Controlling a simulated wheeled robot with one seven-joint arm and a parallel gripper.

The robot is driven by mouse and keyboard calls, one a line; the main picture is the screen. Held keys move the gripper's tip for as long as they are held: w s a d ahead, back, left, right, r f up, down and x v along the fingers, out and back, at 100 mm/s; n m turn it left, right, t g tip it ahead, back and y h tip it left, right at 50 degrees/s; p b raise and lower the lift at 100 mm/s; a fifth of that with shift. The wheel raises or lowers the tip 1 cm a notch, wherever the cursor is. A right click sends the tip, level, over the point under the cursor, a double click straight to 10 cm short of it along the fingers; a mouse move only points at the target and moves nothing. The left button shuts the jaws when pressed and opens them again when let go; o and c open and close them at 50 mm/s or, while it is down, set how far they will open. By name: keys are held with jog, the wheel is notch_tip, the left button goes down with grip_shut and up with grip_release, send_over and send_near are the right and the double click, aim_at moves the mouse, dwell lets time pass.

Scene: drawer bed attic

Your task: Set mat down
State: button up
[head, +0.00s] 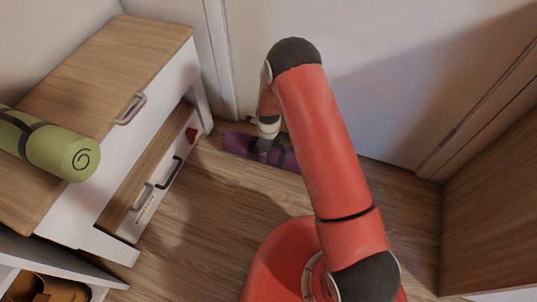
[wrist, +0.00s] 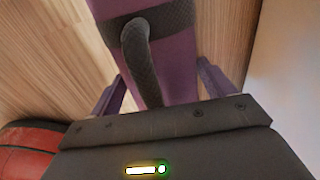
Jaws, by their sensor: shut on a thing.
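A rolled purple mat (head: 240,143) with dark straps is low by the wall at the floor, lying lengthwise along the wall. I cannot tell for sure whether it touches the floor. My gripper (head: 264,152) points down over it and is shut on it, partly hidden by my arm. In the wrist view the purple mat (wrist: 180,60) runs between the two fingers of my gripper (wrist: 160,72), with a dark strap and a curved black handle (wrist: 143,62) on top. My arm hides the mat's right end in the head view.
A rolled green mat (head: 60,150) lies on the wooden top of a white drawer unit (head: 120,60) at the left. A lower drawer (head: 150,190) with a dark handle stands below. A wooden cabinet (head: 490,210) is at the right. Wood floor (head: 215,215) is clear before the mat.

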jog(key=shift+f, duration=1.85)
jog(key=shift+b, duration=0.3)
jog(key=shift+f, duration=0.2)
jog(key=o, duration=1.1)
jog(key=shift+o, duration=0.2)
jog(key=shift+r, duration=0.1)
